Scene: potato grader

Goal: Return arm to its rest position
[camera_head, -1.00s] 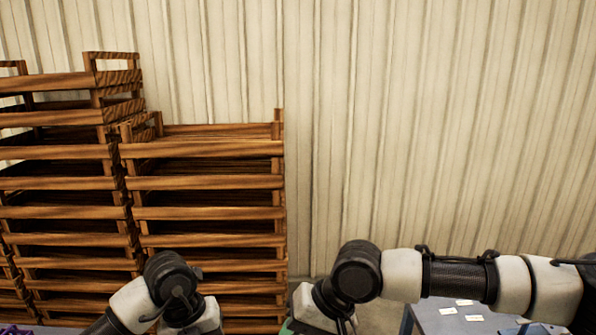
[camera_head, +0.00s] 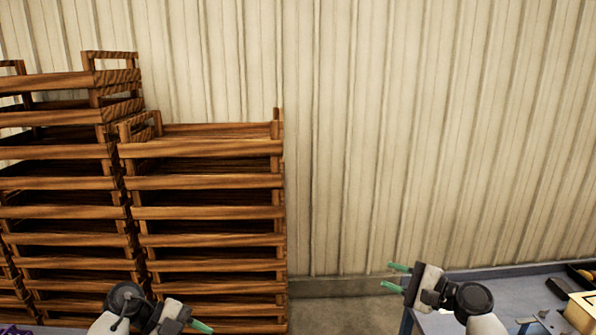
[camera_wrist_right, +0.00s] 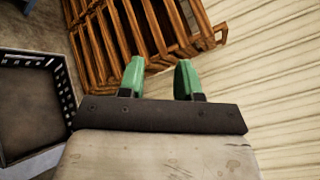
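My right gripper (camera_head: 398,277) is raised at the lower right of the head view, its green fingertips pointing left. In the right wrist view its two green fingers (camera_wrist_right: 160,78) stand apart with nothing between them. My left gripper (camera_head: 201,326) is at the bottom of the head view, in front of the crate stacks. Only one green fingertip of it shows clearly, so its opening cannot be judged. No object shows in either gripper.
Tall stacks of wooden slatted crates (camera_head: 208,148) fill the left, against a corrugated wall (camera_head: 420,120). A blue-grey table (camera_head: 515,292) at lower right bears a pale wooden box (camera_head: 582,312). The right wrist view shows a black crate (camera_wrist_right: 66,95) at left.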

